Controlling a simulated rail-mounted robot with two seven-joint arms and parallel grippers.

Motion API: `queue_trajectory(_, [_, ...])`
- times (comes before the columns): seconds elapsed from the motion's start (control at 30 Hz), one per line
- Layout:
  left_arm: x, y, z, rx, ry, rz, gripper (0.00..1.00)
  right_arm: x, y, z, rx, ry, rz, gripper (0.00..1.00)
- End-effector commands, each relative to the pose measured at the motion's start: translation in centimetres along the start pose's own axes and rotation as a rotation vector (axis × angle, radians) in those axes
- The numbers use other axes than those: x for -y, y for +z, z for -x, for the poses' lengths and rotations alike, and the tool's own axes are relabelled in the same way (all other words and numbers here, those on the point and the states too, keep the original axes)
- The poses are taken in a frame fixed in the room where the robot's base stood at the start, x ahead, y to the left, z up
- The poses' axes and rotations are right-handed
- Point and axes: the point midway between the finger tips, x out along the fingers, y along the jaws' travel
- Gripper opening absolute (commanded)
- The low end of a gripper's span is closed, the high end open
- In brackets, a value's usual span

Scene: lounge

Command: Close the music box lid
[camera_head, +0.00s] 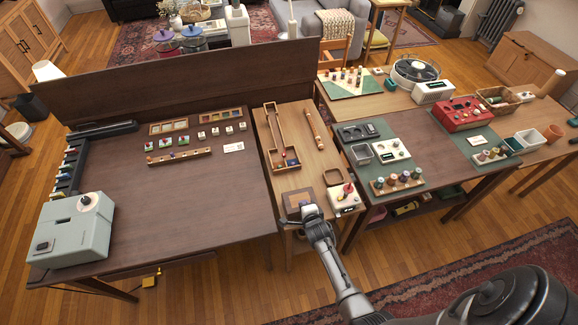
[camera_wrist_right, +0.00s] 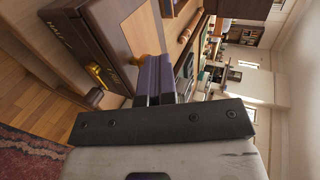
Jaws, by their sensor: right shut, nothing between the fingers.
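A small brown box (camera_head: 299,195), which looks like the music box, sits at the front end of the narrow middle table. In the right wrist view a dark brown box (camera_wrist_right: 92,45) with gold fittings and lettering fills the upper left. Its tan-inlaid top panel appears to lie flat, but I cannot tell whether the lid is fully down. My right gripper (camera_head: 308,211) is at the front edge of the box. Its fingers (camera_wrist_right: 154,80) are shut and empty, close beside the box; I cannot tell whether they touch it. My left gripper is not in view.
A white box with a red knob (camera_head: 345,198) stands close to the right of my gripper. A wooden track (camera_head: 283,150) lies behind. A grey-green machine (camera_head: 75,230) stands on the left table, whose front area is bare.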

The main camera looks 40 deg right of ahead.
Motion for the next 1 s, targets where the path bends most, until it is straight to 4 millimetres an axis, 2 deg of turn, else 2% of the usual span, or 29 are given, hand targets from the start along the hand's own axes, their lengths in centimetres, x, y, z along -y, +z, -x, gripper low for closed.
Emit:
queue_trajectory(0.4, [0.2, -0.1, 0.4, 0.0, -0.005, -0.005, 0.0, -0.1, 0.0, 0.4, 0.0, 0.005, 0.0, 0.0])
queue_trajectory(0.8, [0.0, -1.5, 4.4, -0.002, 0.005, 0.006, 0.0, 0.3, 0.0, 5.3, 0.0, 0.004, -0.001, 0.0])
queue_trajectory(1.0, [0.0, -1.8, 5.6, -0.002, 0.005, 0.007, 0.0, 0.2, 0.0, 6.9, 0.0, 0.002, -0.001, 0.0])
